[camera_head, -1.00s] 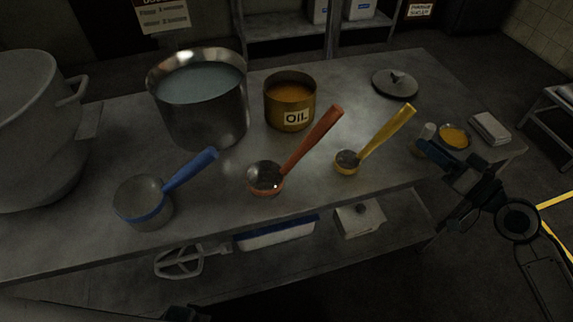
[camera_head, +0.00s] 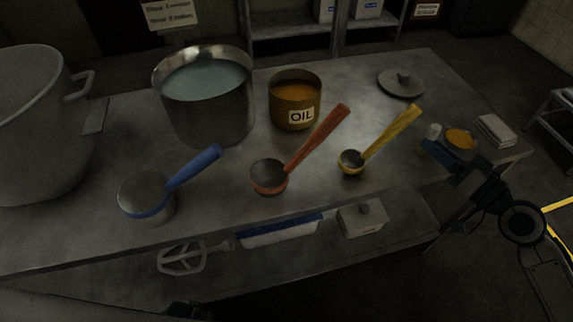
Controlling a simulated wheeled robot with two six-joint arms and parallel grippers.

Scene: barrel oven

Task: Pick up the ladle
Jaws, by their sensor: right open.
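Three ladles rest on the metal table. A large one with a blue handle (camera_head: 192,168) is at the left. A middle one with a red-orange handle (camera_head: 318,137) is at the centre. A small one with a yellow handle (camera_head: 392,136) is to its right. All three handles point up and to the right. My right gripper (camera_head: 437,148) is open and empty at the table's right front part, right of the yellow ladle and apart from it. It partly covers the small items behind it. My left gripper does not show.
The metal table (camera_head: 120,240) also bears a big grey pot (camera_head: 35,130), a steel pot of liquid (camera_head: 205,115), an oil tin (camera_head: 295,103), a lid (camera_head: 401,84), an orange-filled bowl (camera_head: 460,138) and folded cloths (camera_head: 495,130). A lower shelf holds a whisk-like tool (camera_head: 183,258) and a box (camera_head: 362,218).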

